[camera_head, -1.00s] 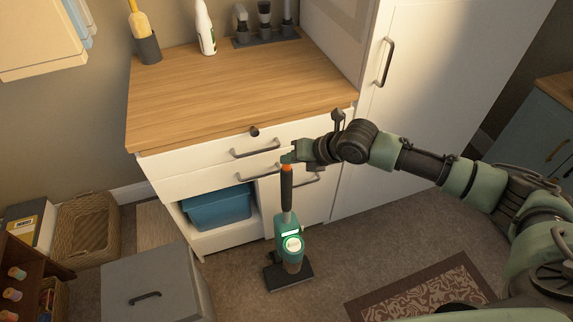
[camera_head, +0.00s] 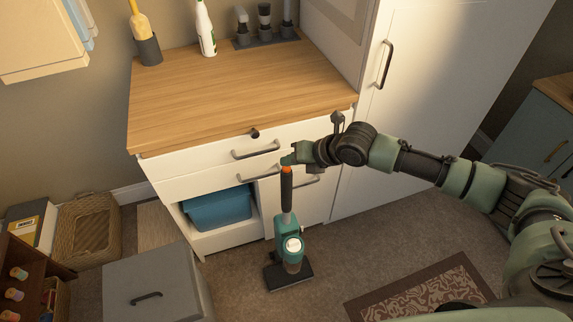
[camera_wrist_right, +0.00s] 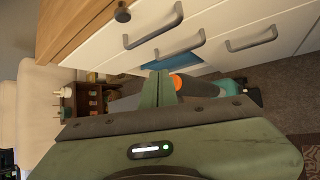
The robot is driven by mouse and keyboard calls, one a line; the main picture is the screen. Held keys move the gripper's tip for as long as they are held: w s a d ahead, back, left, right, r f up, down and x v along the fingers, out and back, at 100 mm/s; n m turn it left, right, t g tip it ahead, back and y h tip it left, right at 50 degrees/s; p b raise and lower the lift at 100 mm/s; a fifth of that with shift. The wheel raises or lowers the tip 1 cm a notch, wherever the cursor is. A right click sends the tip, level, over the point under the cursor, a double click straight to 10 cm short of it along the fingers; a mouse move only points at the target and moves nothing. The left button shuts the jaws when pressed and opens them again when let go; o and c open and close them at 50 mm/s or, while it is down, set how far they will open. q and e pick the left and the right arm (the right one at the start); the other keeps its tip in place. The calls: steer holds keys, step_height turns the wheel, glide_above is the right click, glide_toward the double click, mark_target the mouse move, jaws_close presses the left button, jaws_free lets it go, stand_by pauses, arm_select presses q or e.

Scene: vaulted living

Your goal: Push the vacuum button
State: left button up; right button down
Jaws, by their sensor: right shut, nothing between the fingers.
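The upright stick vacuum (camera_head: 287,225) stands on the carpet in front of the white cabinet, with a teal body, black handle and dark floor head. Its orange button (camera_head: 286,169) is at the top of the handle, and also shows in the right wrist view (camera_wrist_right: 184,82). A round white disc shows on its body, with no lit display. My right gripper (camera_head: 289,160) is shut and empty, its fingertips right at the orange button. In the wrist view the shut fingers (camera_wrist_right: 163,86) partly hide the button and handle; I cannot tell whether they touch. My left gripper is not in view.
The cabinet drawers (camera_head: 215,160) with metal handles stand close behind the gripper. A blue bin (camera_head: 218,208) sits in the open lower shelf. A grey lidded box (camera_head: 150,285) stands left of the vacuum, and a patterned rug (camera_head: 425,290) lies to the right.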

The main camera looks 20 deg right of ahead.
mark_target(289, 170)
step_height(289, 170, up, 6)
steer(key=p, duration=0.5)
stand_by(0.5)
